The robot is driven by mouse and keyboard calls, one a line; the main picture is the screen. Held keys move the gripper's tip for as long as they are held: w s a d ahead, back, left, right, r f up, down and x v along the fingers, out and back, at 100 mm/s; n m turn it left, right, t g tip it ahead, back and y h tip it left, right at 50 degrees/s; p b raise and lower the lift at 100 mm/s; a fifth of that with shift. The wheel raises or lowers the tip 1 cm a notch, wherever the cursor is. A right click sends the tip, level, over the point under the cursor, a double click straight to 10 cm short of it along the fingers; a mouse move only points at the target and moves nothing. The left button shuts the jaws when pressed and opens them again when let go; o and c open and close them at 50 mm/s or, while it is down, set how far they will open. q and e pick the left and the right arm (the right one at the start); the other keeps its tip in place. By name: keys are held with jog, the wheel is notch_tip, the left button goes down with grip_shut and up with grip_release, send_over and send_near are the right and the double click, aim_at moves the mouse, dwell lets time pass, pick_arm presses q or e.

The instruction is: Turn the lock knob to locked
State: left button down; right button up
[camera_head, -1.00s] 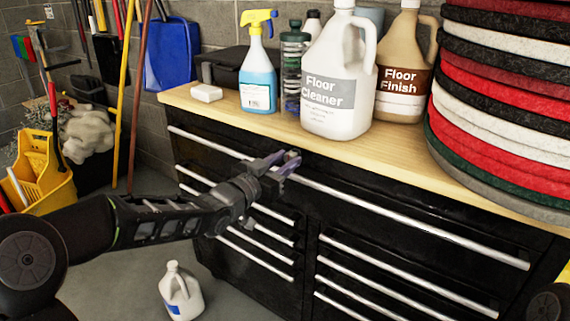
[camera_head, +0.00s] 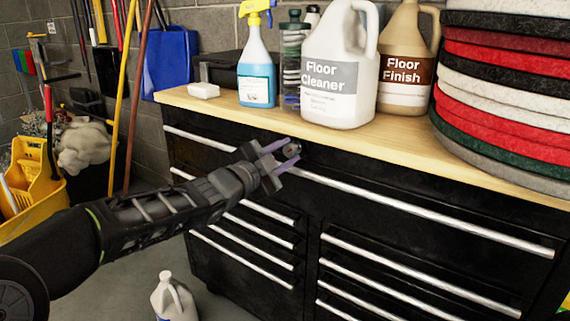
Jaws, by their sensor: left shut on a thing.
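The lock knob (camera_head: 292,150) is a small dark round piece at the top of the black tool cabinet's (camera_head: 350,172) front, just under the wooden top's edge. My left gripper (camera_head: 287,156) reaches in from the left and is shut on the knob, with one purple-grey finger above and one below it. The fingers partly hide the knob, and its markings are too small to read. My right gripper is not in view.
A spray bottle (camera_head: 257,70), floor cleaner jug (camera_head: 338,75), floor finish jug (camera_head: 406,72) and stacked pads (camera_head: 500,90) stand on the wooden top (camera_head: 400,145). A white jug (camera_head: 173,300) is on the floor. Long metal drawer handles (camera_head: 420,212) cross the cabinet front.

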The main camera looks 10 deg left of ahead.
pick_arm(q)
jog(key=m, duration=0.1)
jog(key=m+b, duration=0.2)
jog(key=shift+f+m, duration=0.25)
jog(key=shift+m, duration=0.15)
jog(key=shift+r+m+b, duration=0.1)
jog(key=shift+m+b, duration=1)
jog(key=shift+m, duration=0.8)
jog(key=c, duration=1.1)
grip_release()
jog(key=shift+o, duration=0.2)
